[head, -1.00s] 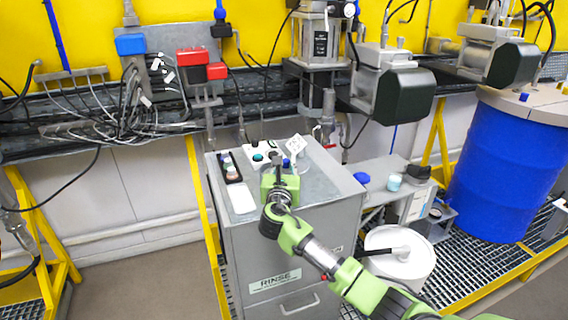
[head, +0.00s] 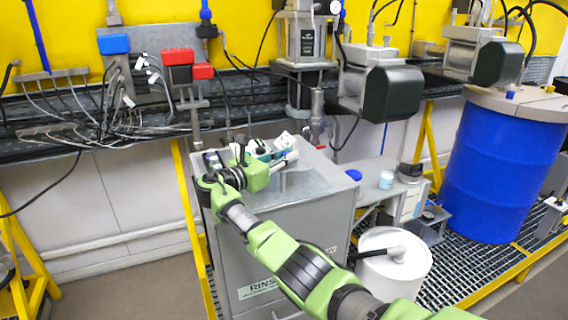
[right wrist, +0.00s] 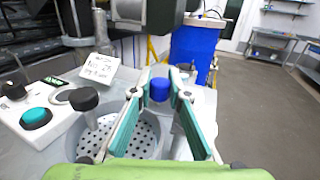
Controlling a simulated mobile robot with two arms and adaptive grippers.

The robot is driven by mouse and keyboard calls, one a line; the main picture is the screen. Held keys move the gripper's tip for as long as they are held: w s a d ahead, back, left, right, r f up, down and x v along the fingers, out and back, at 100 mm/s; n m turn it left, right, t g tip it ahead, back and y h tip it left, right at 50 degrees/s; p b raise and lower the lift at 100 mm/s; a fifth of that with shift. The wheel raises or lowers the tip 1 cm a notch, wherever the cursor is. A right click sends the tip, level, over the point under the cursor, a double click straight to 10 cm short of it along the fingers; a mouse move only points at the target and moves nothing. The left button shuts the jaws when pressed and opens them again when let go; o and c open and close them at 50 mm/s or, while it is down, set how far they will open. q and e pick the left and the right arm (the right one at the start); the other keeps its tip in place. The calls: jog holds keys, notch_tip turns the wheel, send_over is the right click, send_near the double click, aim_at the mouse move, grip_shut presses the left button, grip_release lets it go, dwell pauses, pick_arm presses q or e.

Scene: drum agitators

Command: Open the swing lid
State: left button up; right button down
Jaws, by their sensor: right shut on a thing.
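My right gripper (right wrist: 158,92) has teal finger pads and is shut on a small blue knob (right wrist: 159,89) between its fingertips. In the head view my right gripper (head: 284,160) is above the top of the grey RINSE cabinet (head: 325,182), and the knob is hidden there. Below the fingers in the wrist view is a round basin (right wrist: 146,139) with a perforated bottom. I cannot clearly make out the swing lid's plate or how far it is turned. My left gripper is not in view.
A black knob on a post (right wrist: 84,99), a teal button (right wrist: 36,117) and a white sign (right wrist: 98,68) stand close on the left of the fingers. A white bucket (head: 393,268) and a blue drum (head: 500,170) are to the cabinet's right.

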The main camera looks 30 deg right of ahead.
jog(key=shift+s+d+m+g+b, duration=0.15)
jog(key=shift+m+g+b, duration=0.25)
jog(key=shift+g+b, duration=0.2)
jog(key=c, duration=1.9)
grip_release()
jog(key=a, duration=0.4)
jog(key=s+a, duration=0.1)
jog(key=a, duration=0.7)
jog(key=shift+s, duration=0.4)
